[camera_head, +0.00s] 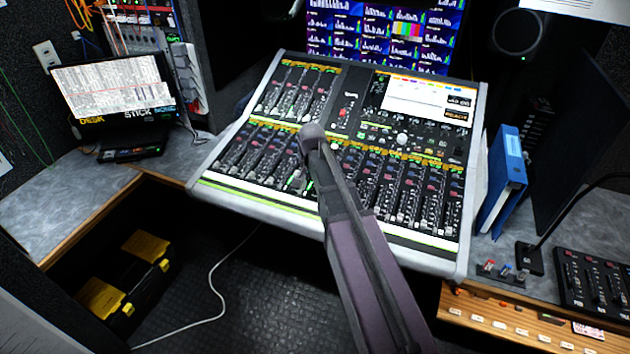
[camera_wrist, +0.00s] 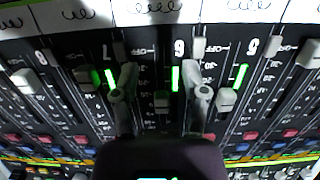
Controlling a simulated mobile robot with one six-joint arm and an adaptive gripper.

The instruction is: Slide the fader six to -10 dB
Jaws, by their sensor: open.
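Fader six's cap (camera_wrist: 162,102) is dark with a lighter edge. It sits in its slot beside the upside-down label "6" and a lit green bar in the wrist view. My gripper (camera_wrist: 160,95) is open, with one grey finger to the left of this cap and the other to its right. Whether either finger touches the cap cannot be told. The mixing console (camera_head: 228,181) shows in the head view, with my arm reaching over its lower fader bank. The fingers are not clear there, and the arm hides some middle faders.
Fader five's cap (camera_wrist: 227,99) and fader seven's cap (camera_wrist: 86,76) lie close outside the fingers. A small control panel (camera_head: 590,283) lies at the lower right.

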